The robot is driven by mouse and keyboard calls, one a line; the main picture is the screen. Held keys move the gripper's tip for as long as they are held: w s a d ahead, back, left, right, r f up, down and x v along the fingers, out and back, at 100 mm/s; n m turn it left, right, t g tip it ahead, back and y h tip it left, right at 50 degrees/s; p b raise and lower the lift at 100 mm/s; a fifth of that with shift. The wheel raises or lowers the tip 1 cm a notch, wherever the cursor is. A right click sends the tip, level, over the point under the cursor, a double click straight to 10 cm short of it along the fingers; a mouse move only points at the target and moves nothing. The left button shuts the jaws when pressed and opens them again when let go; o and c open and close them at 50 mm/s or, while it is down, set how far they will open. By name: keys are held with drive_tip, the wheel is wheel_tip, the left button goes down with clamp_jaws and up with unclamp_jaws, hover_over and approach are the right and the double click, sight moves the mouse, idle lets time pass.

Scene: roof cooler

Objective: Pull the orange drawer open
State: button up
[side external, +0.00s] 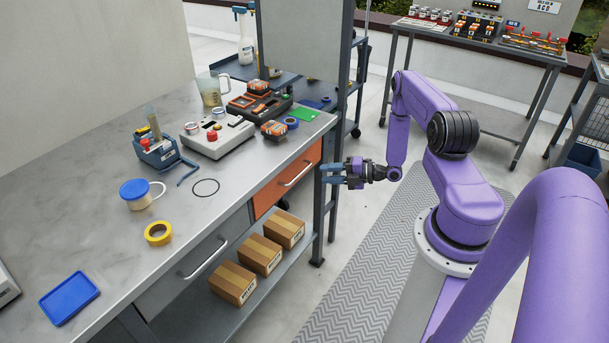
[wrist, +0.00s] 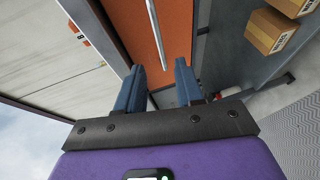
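The orange drawer (side external: 270,193) is in the bench front, below the worktop's right end, and looks closed. Its silver bar handle (side external: 296,175) runs across the drawer face. In the wrist view the orange drawer face (wrist: 128,22) lies ahead, with the handle (wrist: 155,32) running up the picture. My gripper (side external: 324,173) is in front of the drawer, to the right of the handle in the side view. In the wrist view its two blue fingers (wrist: 158,82) are apart with nothing between them. The handle's near end shows just beyond the gap, apart from the fingertips.
A grey drawer with a handle (side external: 203,259) is left of the orange one. Several cardboard boxes (side external: 260,254) sit on the shelf below. A dark upright post (side external: 332,205) stands close by my gripper. Tools and tape crowd the worktop (side external: 95,225). The floor mat (side external: 345,305) is clear.

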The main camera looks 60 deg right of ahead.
sight(301, 174)
drive_tip(key=x, duration=0.8)
drive_tip(key=shift+w, duration=0.25)
drive_tip(key=shift+c, duration=0.4)
clamp_jaws()
idle(0.7)
